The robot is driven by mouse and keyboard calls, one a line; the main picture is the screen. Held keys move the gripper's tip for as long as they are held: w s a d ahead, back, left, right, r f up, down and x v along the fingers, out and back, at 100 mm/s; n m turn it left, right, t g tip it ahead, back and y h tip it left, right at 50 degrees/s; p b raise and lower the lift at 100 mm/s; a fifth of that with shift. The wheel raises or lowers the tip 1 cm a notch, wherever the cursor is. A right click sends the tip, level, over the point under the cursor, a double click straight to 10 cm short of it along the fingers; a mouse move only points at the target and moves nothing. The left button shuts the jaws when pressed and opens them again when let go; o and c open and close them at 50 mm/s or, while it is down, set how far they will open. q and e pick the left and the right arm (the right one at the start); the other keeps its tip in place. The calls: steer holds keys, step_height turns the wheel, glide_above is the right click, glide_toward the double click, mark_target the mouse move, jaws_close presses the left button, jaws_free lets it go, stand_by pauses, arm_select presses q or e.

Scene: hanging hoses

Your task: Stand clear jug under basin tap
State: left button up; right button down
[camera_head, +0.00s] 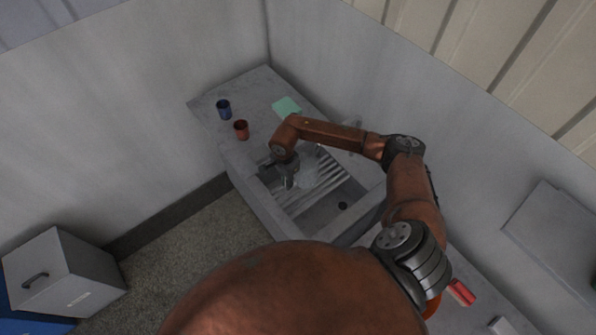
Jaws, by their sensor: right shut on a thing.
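My right arm reaches over the grey stone basin (270,210). My right gripper (287,182) is above the ribbed left part of the basin, shut on the clear jug (307,174), which is pale, hard to make out and partly hidden by the arm. I cannot tell whether the jug touches the ribs. A grey fitting on the wall, perhaps the basin tap (353,124), shows just behind my forearm; most of it is hidden. My left gripper is not in view.
A blue cup (224,109), a red-brown cup (241,129) and a green cloth (286,106) are on the counter at the back left. A red block (461,292) lies on the right counter. A grey box (64,275) stands at the lower left.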

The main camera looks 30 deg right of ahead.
mark_target(298, 184)
steer(key=shift+n, duration=0.5)
steer(key=d+r+p, duration=0.1)
steer(key=s+d+r+p, duration=0.1)
steer(key=r+p, duration=0.1)
steer(key=d+r+p, duration=0.1)
steer(key=shift+s+d+r, duration=0.2)
steer(key=shift+s+d, duration=0.15)
steer(key=shift+f, duration=0.35)
steer(key=shift+f+b, duration=0.3)
steer(key=shift+f, duration=0.45)
step_height(298, 184, down, 4)
steer(key=shift+r+b, duration=0.25)
steer(key=shift+b, duration=0.5)
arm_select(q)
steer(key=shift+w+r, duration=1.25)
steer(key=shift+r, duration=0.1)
arm_select(e)
steer(key=shift+f, duration=0.55)
arm_select(q)
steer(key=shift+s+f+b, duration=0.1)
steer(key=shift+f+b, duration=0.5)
steer(key=shift+b, duration=0.2)
arm_select(e)
steer(key=shift+f, duration=0.6)
steer(key=c, duration=1.9)
jaws_free()
